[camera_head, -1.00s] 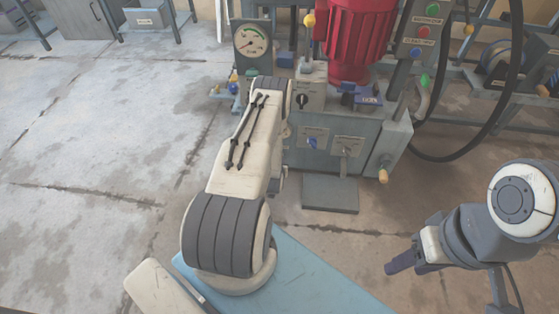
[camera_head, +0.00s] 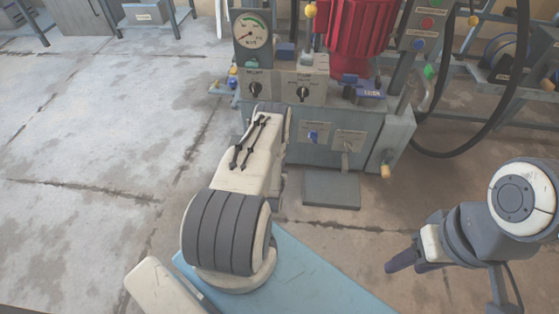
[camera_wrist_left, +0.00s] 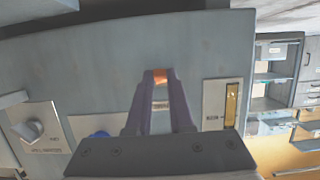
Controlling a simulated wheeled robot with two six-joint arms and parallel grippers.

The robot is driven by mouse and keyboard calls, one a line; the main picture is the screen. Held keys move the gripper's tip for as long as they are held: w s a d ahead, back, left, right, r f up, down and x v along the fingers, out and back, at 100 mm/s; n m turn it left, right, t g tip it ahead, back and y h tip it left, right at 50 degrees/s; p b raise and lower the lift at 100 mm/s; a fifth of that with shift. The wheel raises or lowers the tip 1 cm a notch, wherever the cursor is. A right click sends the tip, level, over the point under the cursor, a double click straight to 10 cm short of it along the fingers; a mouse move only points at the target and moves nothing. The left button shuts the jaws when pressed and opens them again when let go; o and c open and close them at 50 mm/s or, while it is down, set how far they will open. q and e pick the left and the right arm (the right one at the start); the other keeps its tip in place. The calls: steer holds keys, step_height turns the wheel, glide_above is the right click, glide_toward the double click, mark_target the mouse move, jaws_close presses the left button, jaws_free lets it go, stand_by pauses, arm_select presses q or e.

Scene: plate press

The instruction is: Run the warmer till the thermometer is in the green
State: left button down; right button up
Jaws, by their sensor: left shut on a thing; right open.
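The left gripper (camera_wrist_left: 160,80) is shut on a small orange thing (camera_wrist_left: 160,75) in the left wrist view, in front of a grey panel; what it belongs to is unclear. In the head view my left forearm hides that gripper. A round dial (camera_head: 251,34) with a green arc stands at the back left of the grey machine (camera_head: 375,135). The wrist view shows an upright yellow strip (camera_wrist_left: 232,103) beside a label, right of the fingers. I cannot tell which is the thermometer. The right gripper (camera_head: 405,267) is open and empty at the lower right.
A black hose loops on the right.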

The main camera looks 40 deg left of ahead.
arm_select(q)
steer(key=c, duration=0.8)
jaws_free()
steer(key=p+v, duration=0.5)
steer(key=v, duration=0.5)
steer(key=shift+s, duration=0.2)
steer(key=shift+d, duration=0.2)
